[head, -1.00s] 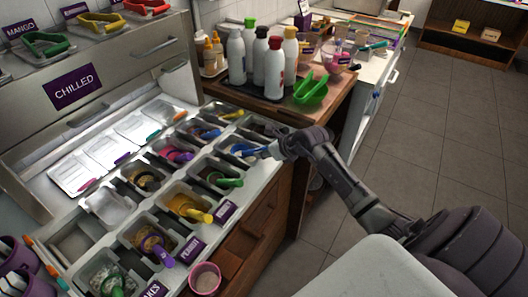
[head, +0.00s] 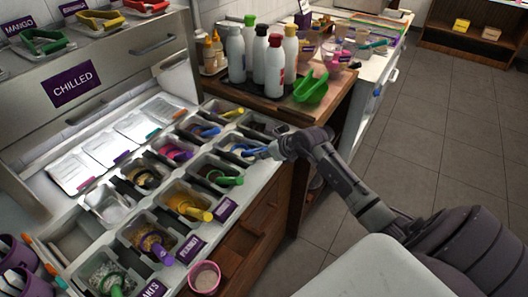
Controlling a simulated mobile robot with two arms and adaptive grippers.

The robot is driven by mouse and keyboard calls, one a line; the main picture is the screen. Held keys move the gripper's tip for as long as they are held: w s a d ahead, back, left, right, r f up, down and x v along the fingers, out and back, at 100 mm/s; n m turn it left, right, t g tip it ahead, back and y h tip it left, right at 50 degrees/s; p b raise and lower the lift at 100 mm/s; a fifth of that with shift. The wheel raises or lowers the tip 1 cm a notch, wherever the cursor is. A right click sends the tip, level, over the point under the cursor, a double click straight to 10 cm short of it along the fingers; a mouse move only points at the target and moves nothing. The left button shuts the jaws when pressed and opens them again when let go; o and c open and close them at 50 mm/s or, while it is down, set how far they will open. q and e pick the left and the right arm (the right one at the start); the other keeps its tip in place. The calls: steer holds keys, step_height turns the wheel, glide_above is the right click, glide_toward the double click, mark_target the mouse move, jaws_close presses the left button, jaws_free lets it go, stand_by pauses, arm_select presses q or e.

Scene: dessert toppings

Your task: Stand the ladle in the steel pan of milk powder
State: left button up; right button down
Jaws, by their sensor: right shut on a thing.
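A ladle with a blue handle (head: 257,151) is at the pan at the right end of the front row of steel pans. My right gripper (head: 273,149) reaches in from the right and is shut on the end of this blue handle. The ladle's bowl is too small to make out. Another pan (head: 92,198), farther left, holds white powder. My left gripper is not in view.
Several neighbouring pans hold coloured scoops, including green (head: 229,181), yellow (head: 199,214) and purple (head: 161,254). A pink cup (head: 205,277) is at the front. The floor at right is clear.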

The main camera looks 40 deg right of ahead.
stand_by(0.4)
steer(key=c, duration=0.9)
jaws_free()
steer(key=shift+o, duration=0.4)
steer(key=o, duration=0.4)
steer(key=shift+c, duration=0.2)
steer(key=shift+r, duration=0.15)
steer(key=shift+r+p, duration=3.15)
steer(key=shift+r, duration=0.75)
